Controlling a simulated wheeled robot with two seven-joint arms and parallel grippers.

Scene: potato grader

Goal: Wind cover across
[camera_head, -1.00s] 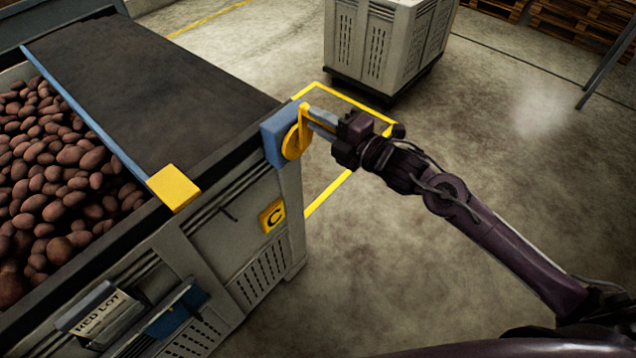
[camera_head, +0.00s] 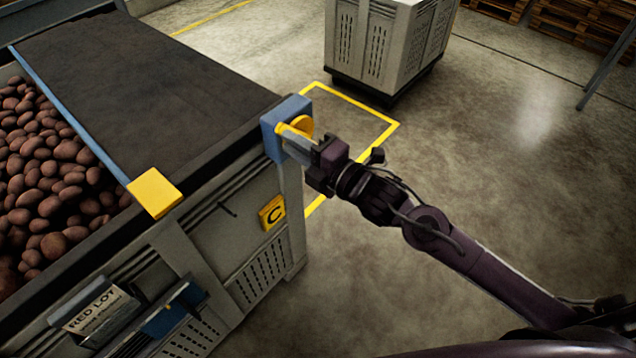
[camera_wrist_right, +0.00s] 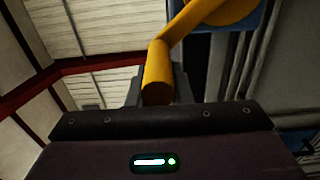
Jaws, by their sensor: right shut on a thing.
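The dark cover (camera_head: 140,85) lies over the right part of the bin of red potatoes (camera_head: 50,165). Its blue leading bar (camera_head: 75,125) ends in a yellow block (camera_head: 154,193) on the bin's near rim. A yellow crank (camera_head: 302,126) sits on a blue housing (camera_head: 286,112) at the bin's right corner. My right gripper (camera_head: 298,142) is shut on the crank's handle. The right wrist view shows the yellow crank handle (camera_wrist_right: 158,80) between my fingers. The left gripper is not in view.
A "RED LOT" card (camera_head: 100,312) and a yellow "C" plate (camera_head: 272,212) are on the bin's near side (camera_head: 215,245). A grey slatted crate (camera_head: 385,45) stands behind on the floor.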

